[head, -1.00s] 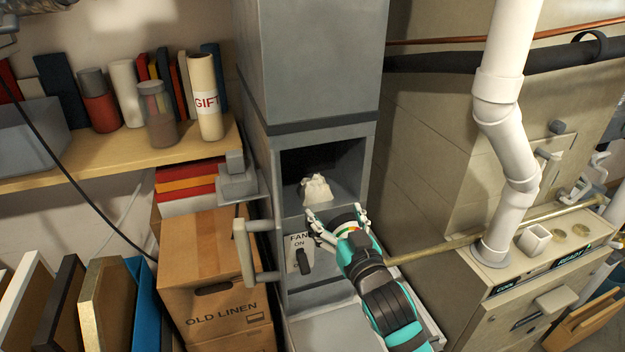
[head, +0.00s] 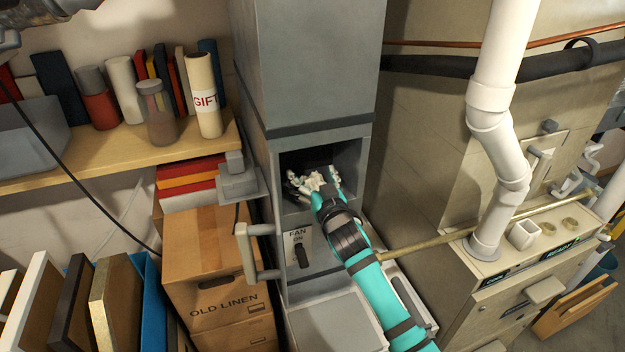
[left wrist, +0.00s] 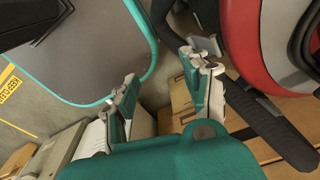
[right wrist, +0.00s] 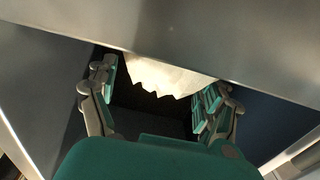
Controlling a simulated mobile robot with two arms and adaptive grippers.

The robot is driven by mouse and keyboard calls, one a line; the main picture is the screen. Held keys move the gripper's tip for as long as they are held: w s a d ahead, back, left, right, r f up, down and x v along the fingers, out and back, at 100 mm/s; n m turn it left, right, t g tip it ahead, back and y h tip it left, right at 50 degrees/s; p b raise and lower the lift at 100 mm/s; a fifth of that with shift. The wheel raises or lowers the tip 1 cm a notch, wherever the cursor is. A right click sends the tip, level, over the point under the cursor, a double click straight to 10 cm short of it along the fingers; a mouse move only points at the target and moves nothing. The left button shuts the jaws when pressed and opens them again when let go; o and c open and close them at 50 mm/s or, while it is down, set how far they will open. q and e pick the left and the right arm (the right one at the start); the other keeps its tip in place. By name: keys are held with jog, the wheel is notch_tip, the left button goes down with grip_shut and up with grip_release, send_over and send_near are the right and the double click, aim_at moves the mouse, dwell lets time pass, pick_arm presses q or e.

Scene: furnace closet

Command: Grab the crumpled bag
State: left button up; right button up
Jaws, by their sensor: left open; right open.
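The crumpled bag (head: 316,180) is pale cream and sits inside the dark square opening of the grey metal cabinet. My right gripper (head: 314,184) reaches into that opening with its fingers spread, one on each side of the bag. In the right wrist view the bag (right wrist: 165,76) shows its jagged edge between the open fingers (right wrist: 155,95), and its upper part is hidden behind the metal edge of the opening. Whether the fingers touch it cannot be told. My left gripper (left wrist: 165,95) is open and empty in the left wrist view, away from the cabinet.
The opening's grey frame (head: 352,150) surrounds my right gripper closely. Below is a FAN ON switch panel (head: 298,250). A cabinet door handle (head: 245,252) stands out at left. An OLD LINEN box (head: 212,270) and a shelf (head: 100,165) are left; a white pipe (head: 492,140) is right.

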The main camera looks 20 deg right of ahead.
jog(key=c, duration=1)
jog(key=shift+c, duration=0.3)
jog(key=shift+r, duration=0.1)
